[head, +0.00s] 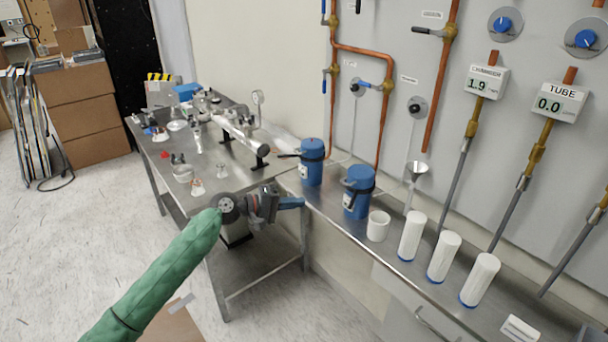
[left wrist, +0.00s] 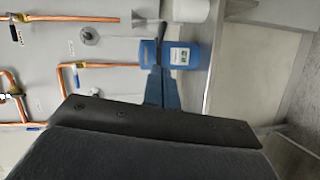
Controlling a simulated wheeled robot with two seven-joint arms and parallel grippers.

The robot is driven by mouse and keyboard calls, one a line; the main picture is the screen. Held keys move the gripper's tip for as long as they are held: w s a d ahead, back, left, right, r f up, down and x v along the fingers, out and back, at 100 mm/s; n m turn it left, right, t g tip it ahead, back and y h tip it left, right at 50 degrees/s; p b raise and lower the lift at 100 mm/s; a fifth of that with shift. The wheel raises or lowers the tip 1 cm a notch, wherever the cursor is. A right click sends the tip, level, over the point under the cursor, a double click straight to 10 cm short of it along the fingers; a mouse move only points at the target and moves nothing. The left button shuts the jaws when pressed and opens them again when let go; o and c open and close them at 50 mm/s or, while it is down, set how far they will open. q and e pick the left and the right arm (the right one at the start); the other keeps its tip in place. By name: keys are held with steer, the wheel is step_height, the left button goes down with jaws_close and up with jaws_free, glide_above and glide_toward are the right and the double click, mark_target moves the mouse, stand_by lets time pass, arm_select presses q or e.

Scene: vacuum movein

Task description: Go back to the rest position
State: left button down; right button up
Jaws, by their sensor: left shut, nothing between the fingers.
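My left arm, in a green sleeve, comes in from the lower left of the head view. My left gripper (head: 298,202) has blue fingers that point right, in front of the near edge of the steel bench. In the left wrist view its fingers (left wrist: 158,82) are together and hold nothing. A blue canister (left wrist: 181,56) shows just beyond the fingertips there; whether they touch cannot be told. My right gripper is not in view.
Two blue canisters, one nearer (head: 357,198) and one farther (head: 311,168), stand on the steel counter (head: 408,278). A white cup (head: 378,226) and three white cylinders (head: 443,257) stand beside them. A steel table (head: 160,150) holds glassware and a metal tube. Floor at left (head: 70,240) is clear.

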arm_select(q)
steer(key=shift+a, duration=0.15)
steer(key=w+a+f+m+t+y, duration=0.2)
steer(key=w+a+f+m+y, duration=0.2)
steer(key=a+f+m+y, duration=0.25)
steer(key=s+a+f+y, duration=0.3)
steer(key=s+f+y, duration=0.1)
steer(key=f, duration=0.5)
steer(key=s+a+f+y, duration=0.2)
steer(key=s+f+y, duration=0.15)
steer(key=f, duration=0.65)
steer(key=s+f+g+y, duration=0.1)
steer(key=s+f+g, duration=0.2)
steer(key=s+f, duration=1.25)
steer(key=s+d+f+g, duration=0.1)
steer(key=s+f, duration=0.3)
steer(key=s, duration=0.5)
steer(key=s+d+f+n+g, duration=0.1)
steer(key=s+f, duration=0.3)
steer(key=s, duration=0.6)
steer(key=s+d+f+g, duration=0.1)
steer(key=s+f, duration=0.3)
steer(key=s, duration=0.5)
steer(key=shift+s+d+f+n+g+h, duration=0.3)
steer(key=shift+d+n+g, duration=0.1)
steer(key=shift+d, duration=0.15)
